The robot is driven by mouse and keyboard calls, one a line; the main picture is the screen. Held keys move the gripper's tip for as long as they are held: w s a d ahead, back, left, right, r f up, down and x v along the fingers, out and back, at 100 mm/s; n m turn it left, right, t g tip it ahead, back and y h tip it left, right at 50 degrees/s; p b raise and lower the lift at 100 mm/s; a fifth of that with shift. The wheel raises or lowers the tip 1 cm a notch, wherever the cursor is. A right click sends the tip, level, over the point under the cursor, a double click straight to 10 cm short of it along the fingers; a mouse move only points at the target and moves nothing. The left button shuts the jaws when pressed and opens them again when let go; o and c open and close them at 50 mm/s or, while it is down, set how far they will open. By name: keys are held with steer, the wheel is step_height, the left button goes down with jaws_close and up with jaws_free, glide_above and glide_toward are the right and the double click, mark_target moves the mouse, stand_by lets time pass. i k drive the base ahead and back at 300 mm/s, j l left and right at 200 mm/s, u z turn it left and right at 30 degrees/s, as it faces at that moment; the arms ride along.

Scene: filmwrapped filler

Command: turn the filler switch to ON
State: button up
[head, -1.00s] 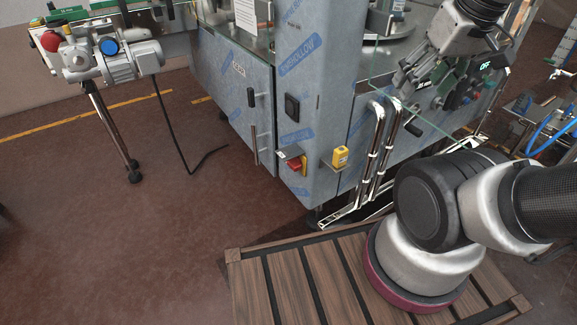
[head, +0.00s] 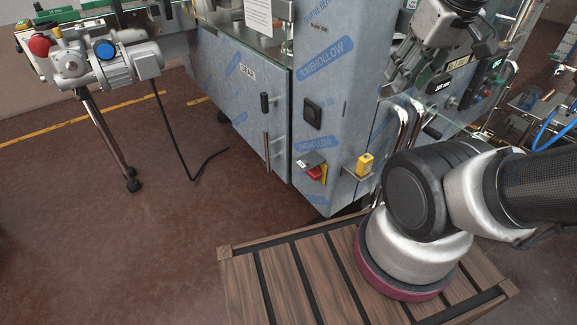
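The filler (head: 235,95) is a large steel cabinet wrapped in blue-printed film. A red and yellow switch (head: 317,171) sits on a small bracket low on its corner. A black square switch (head: 312,114) is on the panel above it. On the right face is a dark control panel with a small lit display (head: 497,64) and knobs, partly hidden by my arm. I cannot tell from the labels which one is the filler switch. My gripper (head: 432,72) is at the upper right, in front of the right face, with its fingers spread and nothing seen between them.
A yellow box (head: 365,164) stands on a bracket near bent chrome rails (head: 402,130). A clear glass edge runs by the gripper. A slatted wooden platform (head: 290,275) lies below. A motor on a leg (head: 125,62) stands left. The floor at lower left is free.

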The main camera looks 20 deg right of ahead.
mark_target(315, 173)
steer(key=i+j, duration=0.5)
steer(key=j, duration=0.15)
steer(key=i+j, duration=0.95)
steer(key=j, duration=0.25)
steer(key=i+j+z, duration=0.1)
steer(key=z, duration=0.35)
steer(key=j+z, duration=0.1)
steer(key=z, duration=0.4)
steer(key=j+z, duration=0.15)
steer(key=z, duration=0.3)
steer(key=i+j+z, duration=0.1)
steer(key=z, duration=0.35)
steer(key=j+z, duration=0.1)
steer(key=z, duration=0.45)
steer(key=k+l+z, duration=0.25)
steer(key=k, duration=0.25)
steer(key=k+l+z, duration=0.15)
steer(key=k+z, duration=0.15)
steer(key=k, duration=0.25)
steer(key=i+j, duration=0.25)
steer(key=i, duration=0.15)
